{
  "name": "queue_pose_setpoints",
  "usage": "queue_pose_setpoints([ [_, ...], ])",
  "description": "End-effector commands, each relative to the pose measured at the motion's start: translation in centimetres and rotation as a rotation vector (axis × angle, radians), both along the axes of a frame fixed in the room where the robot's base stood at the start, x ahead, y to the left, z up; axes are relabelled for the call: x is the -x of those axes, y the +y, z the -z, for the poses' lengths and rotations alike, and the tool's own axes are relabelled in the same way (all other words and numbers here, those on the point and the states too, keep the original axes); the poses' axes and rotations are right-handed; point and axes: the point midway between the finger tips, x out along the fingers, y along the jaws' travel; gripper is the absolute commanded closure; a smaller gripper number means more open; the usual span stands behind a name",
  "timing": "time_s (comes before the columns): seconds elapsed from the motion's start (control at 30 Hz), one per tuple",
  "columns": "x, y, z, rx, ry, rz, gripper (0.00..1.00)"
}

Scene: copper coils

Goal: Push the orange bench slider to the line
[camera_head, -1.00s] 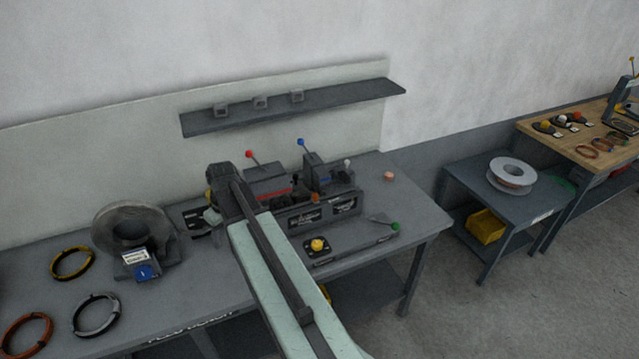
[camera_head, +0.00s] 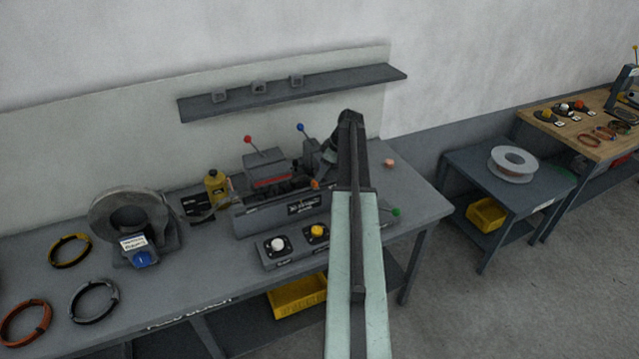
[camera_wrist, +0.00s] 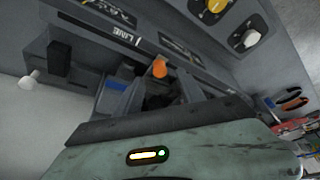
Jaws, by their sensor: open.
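The orange slider knob (camera_head: 315,184) sits on the dark bench device, just left of my arm. In the wrist view the orange knob (camera_wrist: 160,68) stands just beyond my gripper (camera_wrist: 150,92), whose dark jaws are open with nothing visibly held. I cannot tell whether a jaw touches the knob. A white LINE label (camera_wrist: 126,36) is on the device's face, left of the knob in the wrist view. In the head view my gripper is mostly hidden by my forearm and wrist.
Red-tipped (camera_head: 248,139) and blue-tipped (camera_head: 301,127) levers rise behind the slider. A button box with a white knob (camera_head: 278,244) and yellow knob (camera_head: 317,231) stands in front. A yellow bottle (camera_head: 217,186) and a coil stand (camera_head: 130,220) are left.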

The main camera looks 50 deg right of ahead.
Motion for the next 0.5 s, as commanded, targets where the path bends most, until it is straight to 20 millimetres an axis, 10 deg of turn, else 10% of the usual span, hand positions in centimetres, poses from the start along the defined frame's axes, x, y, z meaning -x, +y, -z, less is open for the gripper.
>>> queue_pose_setpoints([
  [0.2, -1.4, 0.6, 4.6, 0.000, 0.000, 0.000, 0.54],
  [0.5, -2.0, 0.9, 5.1, 0.000, 0.000, 0.000, 0.54],
])
